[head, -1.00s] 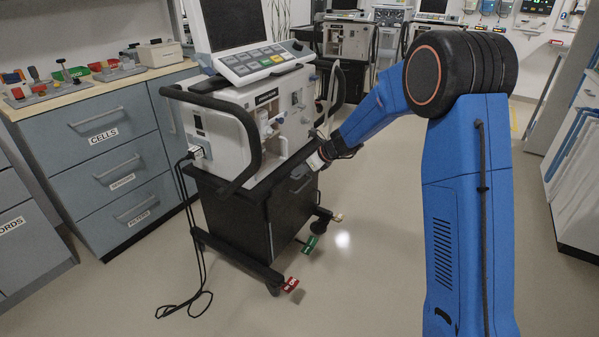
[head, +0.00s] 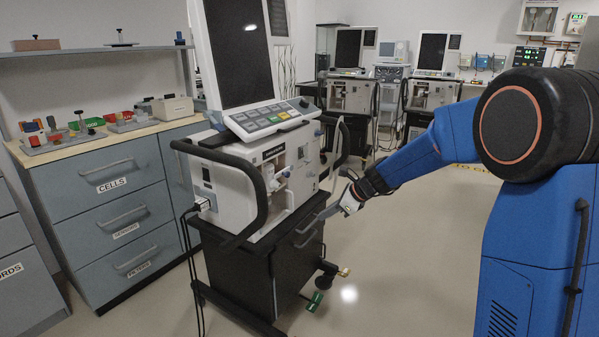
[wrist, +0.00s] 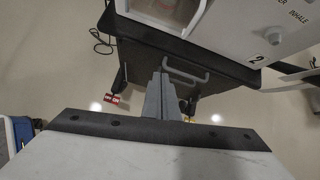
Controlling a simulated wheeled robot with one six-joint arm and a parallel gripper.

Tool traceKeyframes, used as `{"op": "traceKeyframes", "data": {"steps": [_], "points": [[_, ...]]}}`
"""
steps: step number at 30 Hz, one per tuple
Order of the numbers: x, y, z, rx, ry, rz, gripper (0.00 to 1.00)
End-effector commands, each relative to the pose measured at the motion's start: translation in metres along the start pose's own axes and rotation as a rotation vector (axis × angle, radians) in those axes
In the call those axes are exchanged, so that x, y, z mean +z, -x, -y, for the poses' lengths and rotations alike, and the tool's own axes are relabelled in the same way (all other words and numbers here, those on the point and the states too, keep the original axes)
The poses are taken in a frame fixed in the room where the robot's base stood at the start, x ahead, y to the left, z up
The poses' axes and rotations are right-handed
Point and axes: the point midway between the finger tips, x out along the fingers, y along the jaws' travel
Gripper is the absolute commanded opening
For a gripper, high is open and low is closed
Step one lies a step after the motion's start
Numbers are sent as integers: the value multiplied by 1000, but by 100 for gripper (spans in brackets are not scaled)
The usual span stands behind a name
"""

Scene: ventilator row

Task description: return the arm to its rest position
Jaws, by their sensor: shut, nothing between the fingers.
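My blue arm reaches in from the right in the head view, bent at a large black joint. My gripper (head: 334,212) is in front of the right side of the nearest ventilator (head: 219,188), near the top of its black cart (head: 268,290). In the wrist view my gripper (wrist: 160,78) shows its grey fingers together, with nothing between them. The fingers overlap the cart's front in that picture, close to its pull handle (wrist: 186,76). I cannot tell whether they touch it.
A grey drawer cabinet (head: 120,190) stands at the left, with small parts on its top. More ventilators (head: 352,92) stand at the back. The cart's feet stick out at floor level, with a green tag (head: 315,301) there. The floor (head: 400,270) right of the cart is clear.

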Motion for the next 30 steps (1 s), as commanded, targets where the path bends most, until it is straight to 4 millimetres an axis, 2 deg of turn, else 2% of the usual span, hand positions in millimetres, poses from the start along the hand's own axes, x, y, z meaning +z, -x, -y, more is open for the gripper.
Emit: {"op": "traceKeyframes", "data": {"steps": [1, 3, 14, 23, 30], "points": [[2, 17, -12, -1, 69, -9, 0], [0, 37, -27, 3, 173, -27, 0], [-22, 128, -110, 42, 690, -132, 0], [-58, 193, -178, 98, 1101, -241, 0], [-96, 236, -230, 167, 1413, -342, 0]]}}
